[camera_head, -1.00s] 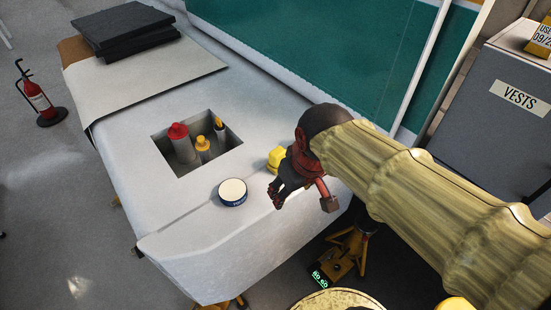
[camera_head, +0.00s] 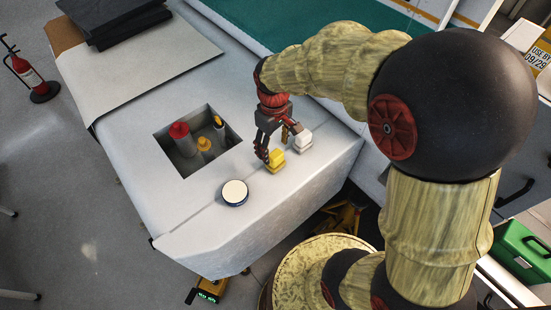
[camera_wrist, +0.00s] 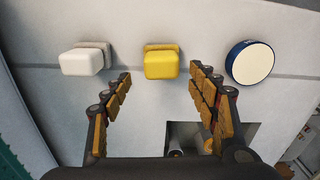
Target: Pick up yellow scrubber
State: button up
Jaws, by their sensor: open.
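The yellow scrubber (camera_head: 275,161) lies on the white surface, right of the round blue tin. In the wrist view the yellow scrubber (camera_wrist: 161,63) sits centred just beyond the fingertips, with a tan layer along its far side. My gripper (camera_head: 278,146) is over the surface beside the scrubber. In the wrist view my gripper (camera_wrist: 160,75) is open, its two padded fingers spread to either side of the scrubber's near end, with nothing held. A white scrubber-like block (camera_head: 301,139) lies to the right of the yellow one and shows left of it in the wrist view (camera_wrist: 84,61).
A round blue tin with a pale lid (camera_head: 235,193) stands left of the scrubber. A square recess (camera_head: 177,170) holds several bottles, one red-capped (camera_head: 181,136). Dark panels (camera_head: 114,18) lie at the far left. The surface's front left is clear.

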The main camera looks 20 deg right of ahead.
aim_at(274, 153)
notch_tip(274, 153, down, 5)
jog(key=shift+s+f+p, duration=0.1)
jog(key=shift+s+p, duration=0.05)
jog(key=shift+p, duration=0.15)
jog(key=c, duration=1.1)
jog(key=shift+c, duration=0.7)
